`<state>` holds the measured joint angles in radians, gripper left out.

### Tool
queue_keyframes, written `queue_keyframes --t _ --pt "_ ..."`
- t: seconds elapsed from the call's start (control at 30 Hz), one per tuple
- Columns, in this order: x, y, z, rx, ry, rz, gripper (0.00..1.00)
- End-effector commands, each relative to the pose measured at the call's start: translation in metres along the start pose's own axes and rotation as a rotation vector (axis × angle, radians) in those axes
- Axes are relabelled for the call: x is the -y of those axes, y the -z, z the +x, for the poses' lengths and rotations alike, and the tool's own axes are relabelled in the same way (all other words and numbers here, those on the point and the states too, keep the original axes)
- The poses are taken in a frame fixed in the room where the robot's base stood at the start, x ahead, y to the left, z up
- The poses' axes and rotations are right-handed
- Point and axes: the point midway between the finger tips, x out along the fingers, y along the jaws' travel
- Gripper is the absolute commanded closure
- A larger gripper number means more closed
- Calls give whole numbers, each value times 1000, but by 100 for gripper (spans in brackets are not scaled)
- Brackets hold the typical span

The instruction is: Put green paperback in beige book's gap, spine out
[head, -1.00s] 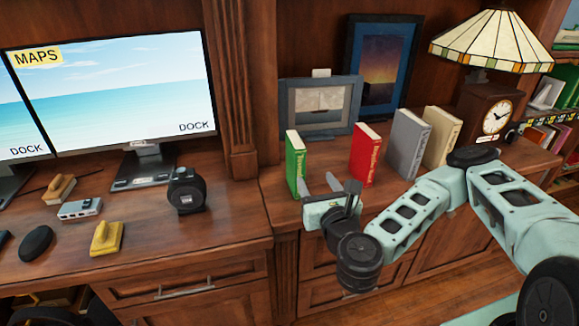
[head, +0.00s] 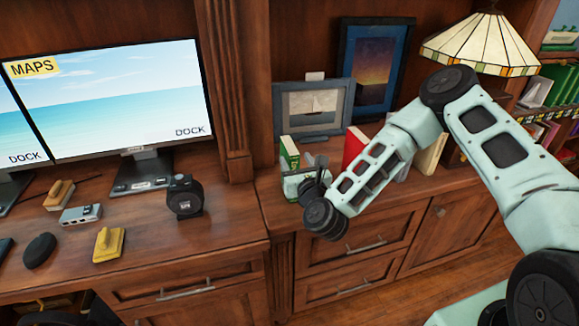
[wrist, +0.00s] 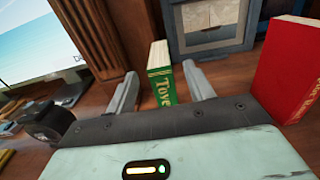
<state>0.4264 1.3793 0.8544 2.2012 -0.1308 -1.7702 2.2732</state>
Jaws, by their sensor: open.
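The green paperback (head: 289,153) stands upright on the wooden counter, its lower part hidden behind my gripper in the head view. In the wrist view the green paperback (wrist: 161,78) stands between my two open fingers, spine facing me. My gripper (wrist: 163,95) is open, one finger on each side of the book, with the right finger closer to it. The gripper also shows in the head view (head: 305,166). The beige book (head: 430,153) stands at the right of the row, partly hidden by my arm. No gap beside it can be made out.
A red book (head: 354,147) stands right of the green one and also shows in the wrist view (wrist: 288,70). A grey book is mostly hidden by my arm. Picture frames (head: 312,108) stand behind. A lamp (head: 480,43) is at the right, a monitor (head: 110,100) at the left.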

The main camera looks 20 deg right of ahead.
Motion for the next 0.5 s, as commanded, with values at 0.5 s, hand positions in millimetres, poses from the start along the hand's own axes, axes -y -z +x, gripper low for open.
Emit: queue_keyframes --t 0.5 --pt "0 0 55 1 1 -2 47"
